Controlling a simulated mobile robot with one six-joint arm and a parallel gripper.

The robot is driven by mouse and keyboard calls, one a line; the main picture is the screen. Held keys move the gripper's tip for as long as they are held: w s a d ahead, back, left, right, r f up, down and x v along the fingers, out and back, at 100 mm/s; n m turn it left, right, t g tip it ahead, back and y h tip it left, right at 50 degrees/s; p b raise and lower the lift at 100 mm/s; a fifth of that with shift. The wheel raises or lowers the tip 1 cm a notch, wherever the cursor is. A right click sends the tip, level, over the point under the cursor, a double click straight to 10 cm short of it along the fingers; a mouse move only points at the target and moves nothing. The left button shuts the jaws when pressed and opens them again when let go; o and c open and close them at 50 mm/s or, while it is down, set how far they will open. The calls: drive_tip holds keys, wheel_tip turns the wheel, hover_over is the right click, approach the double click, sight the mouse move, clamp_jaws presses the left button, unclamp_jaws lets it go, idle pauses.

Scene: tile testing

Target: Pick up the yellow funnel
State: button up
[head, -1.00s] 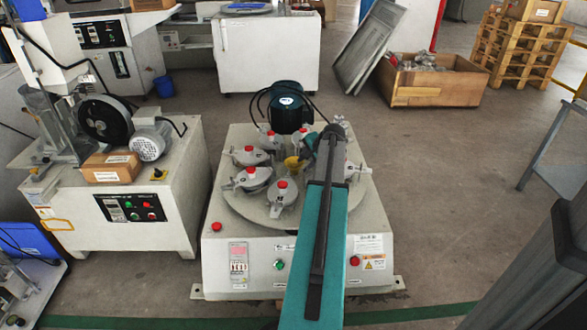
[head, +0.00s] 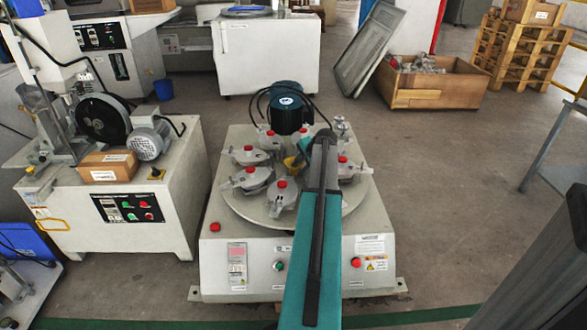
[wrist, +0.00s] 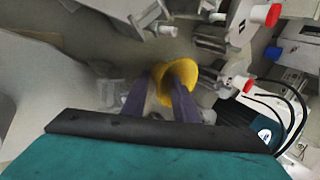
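The yellow funnel (head: 292,164) is among the lidded pots on the round turntable of the machine, partly behind my arm in the head view. It looks tilted. In the wrist view the funnel (wrist: 180,70) is at the fingertips, overlapping the right finger and reaching into the gap between the fingers. Contact between finger and funnel cannot be made out for certain. In the head view my arm hides most of the gripper.
Several grey pots with red knobs (head: 281,184) stand close around the funnel on the turntable (head: 238,208). A dark teal motor (head: 287,100) with black cables stands behind them. A cabinet with a cutting wheel (head: 150,225) is on the left. Open floor lies on the right.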

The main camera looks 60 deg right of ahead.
clamp_jaws()
drive_tip(key=shift+r, duration=0.15)
wheel_tip(320, 180, up, 10)
drive_tip(key=p, duration=0.4)
idle(0.4)
idle(0.5)
